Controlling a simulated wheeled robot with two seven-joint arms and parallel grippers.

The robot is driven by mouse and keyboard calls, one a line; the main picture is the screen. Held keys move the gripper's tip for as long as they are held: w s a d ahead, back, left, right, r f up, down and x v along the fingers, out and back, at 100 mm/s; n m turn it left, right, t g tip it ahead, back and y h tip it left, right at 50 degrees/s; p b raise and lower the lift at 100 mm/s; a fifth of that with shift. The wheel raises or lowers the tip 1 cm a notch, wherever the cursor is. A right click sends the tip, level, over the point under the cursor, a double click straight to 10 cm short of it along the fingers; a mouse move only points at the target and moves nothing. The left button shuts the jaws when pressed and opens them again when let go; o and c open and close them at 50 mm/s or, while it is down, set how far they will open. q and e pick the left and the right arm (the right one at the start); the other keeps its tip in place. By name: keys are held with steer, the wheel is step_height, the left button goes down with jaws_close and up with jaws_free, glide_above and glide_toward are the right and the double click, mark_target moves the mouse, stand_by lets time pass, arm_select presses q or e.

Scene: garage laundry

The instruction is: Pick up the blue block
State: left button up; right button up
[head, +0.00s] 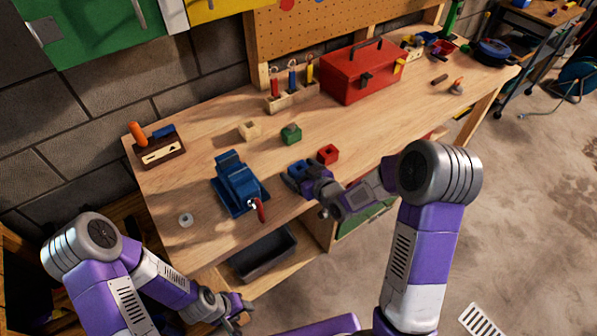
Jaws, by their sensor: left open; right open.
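The blue block (298,167) sits on the wooden workbench near its front edge, just left of the red block (328,154). My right gripper (306,183) is open at the blue block and partly covers it. I cannot tell whether its fingers touch the block or are around it. My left gripper (240,306) is open and empty, low in front of the bench and away from the blocks.
A blue vise (238,184) with a red handle stands left of the blue block. A green block (291,134) and a cream block (249,130) lie behind. A red toolbox (362,75) stands farther back.

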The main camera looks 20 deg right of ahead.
steer(key=shift+w+a, duration=0.1)
steer(key=shift+w, duration=0.1)
steer(key=shift+c, duration=0.4)
steer(key=c, duration=1)
